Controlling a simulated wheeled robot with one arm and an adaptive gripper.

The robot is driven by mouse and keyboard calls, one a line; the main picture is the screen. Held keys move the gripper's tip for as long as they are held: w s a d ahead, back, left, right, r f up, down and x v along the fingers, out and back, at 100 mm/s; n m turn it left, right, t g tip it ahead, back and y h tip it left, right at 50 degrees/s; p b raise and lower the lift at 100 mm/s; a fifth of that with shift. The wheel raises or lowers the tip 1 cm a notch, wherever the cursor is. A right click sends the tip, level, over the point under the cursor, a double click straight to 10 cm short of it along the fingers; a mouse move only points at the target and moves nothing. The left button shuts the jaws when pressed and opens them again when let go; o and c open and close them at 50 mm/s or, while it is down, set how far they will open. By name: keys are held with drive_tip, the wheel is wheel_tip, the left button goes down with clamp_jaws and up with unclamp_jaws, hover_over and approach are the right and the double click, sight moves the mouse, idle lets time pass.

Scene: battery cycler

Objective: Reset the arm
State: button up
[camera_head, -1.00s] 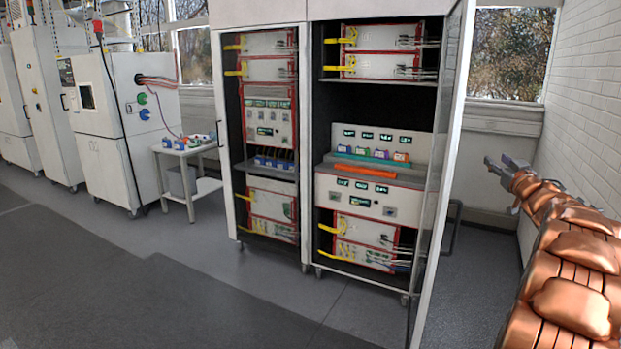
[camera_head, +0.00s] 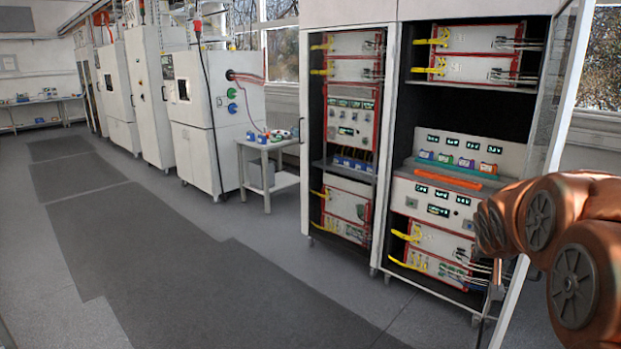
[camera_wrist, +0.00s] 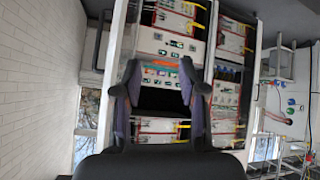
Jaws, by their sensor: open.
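My gripper (camera_wrist: 160,95) shows in the wrist view with its two dark fingers apart and nothing between them. Beyond it the battery cycler cabinets appear upside down. In the head view my copper-coloured arm is folded at the right edge, in front of the open door of the right cabinet (camera_head: 398,150); the gripper fingers cannot be made out there. The right cabinet holds a cycler unit (camera_head: 436,205) with several small coloured batteries (camera_head: 457,160) on its ledge and an orange strip (camera_head: 466,173) in front of them.
The cabinet's glass door (camera_head: 548,110) stands open close to my arm. A left rack (camera_head: 349,100) stands beside it. A small white side table (camera_head: 268,147) and tall white chambers (camera_head: 197,120) line the wall. The floor (camera_head: 190,260) at the front left is clear.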

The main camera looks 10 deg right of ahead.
drive_tip(key=s+a+f+n+g+y, duration=0.1)
drive_tip(key=s+a+f+g+y, duration=0.1)
drive_tip(key=s+a, duration=0.7)
drive_tip(key=s+a+f+n+g+y, duration=0.2)
drive_tip(key=s+a+f+g, duration=0.2)
drive_tip(key=s+a, duration=0.5)
drive_tip(key=s+a+f+n+g+y, duration=0.2)
drive_tip(key=s+a+f, duration=0.4)
drive_tip(key=s+a, duration=0.4)
drive_tip(key=s+g, duration=0.1)
drive_tip(key=s, duration=0.4)
drive_tip(key=shift+s, duration=0.25)
drive_tip(key=shift+a, duration=0.1)
